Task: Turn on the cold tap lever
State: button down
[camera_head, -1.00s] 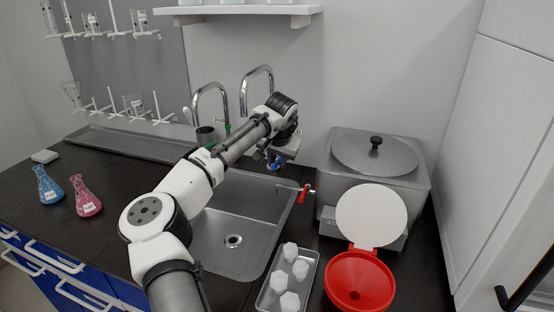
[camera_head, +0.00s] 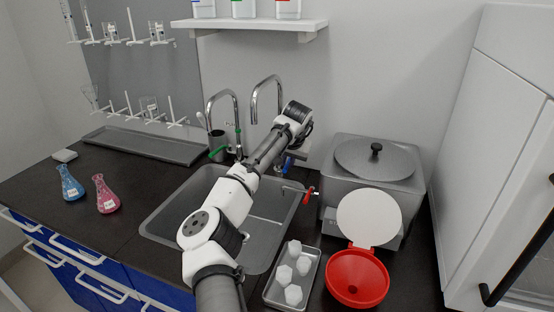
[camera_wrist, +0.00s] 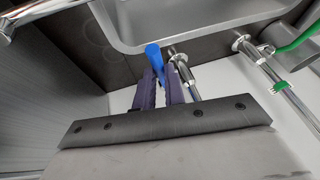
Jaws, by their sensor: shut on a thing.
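The blue cold tap lever (camera_wrist: 154,58) shows in the wrist view, standing up between the tips of my two purple fingers. My gripper (camera_wrist: 160,76) is closed on it. In the head view my gripper (camera_head: 287,164) is over the back right of the sink, near the wall, with a bit of blue showing. My wrist hides most of the tap there.
Two chrome spouts (camera_head: 222,112) rise behind the sink (camera_head: 165,225), with a green lever (camera_head: 217,151) at left. A red lever (camera_head: 309,194) sits right of my gripper, beside the steel distiller (camera_head: 345,190). A tray (camera_head: 270,294) and red funnel (camera_head: 357,278) stand in front.

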jog(key=d+n, duration=0.1)
jog(key=d+n+y+p, duration=0.1)
jog(key=s+d+f+n+p, duration=0.1)
jog(key=shift+n+g+y, duration=0.3)
jog(key=shift+g, duration=0.1)
jog(key=c, duration=1.5)
grip_release()
jog(key=shift+r, duration=0.1)
jog(key=shift+r, duration=0.2)
jog(key=b+v, duration=0.3)
jog(key=v, duration=1)
jog(key=shift+s+r+b, duration=0.2)
jog(key=shift+b, duration=0.15)
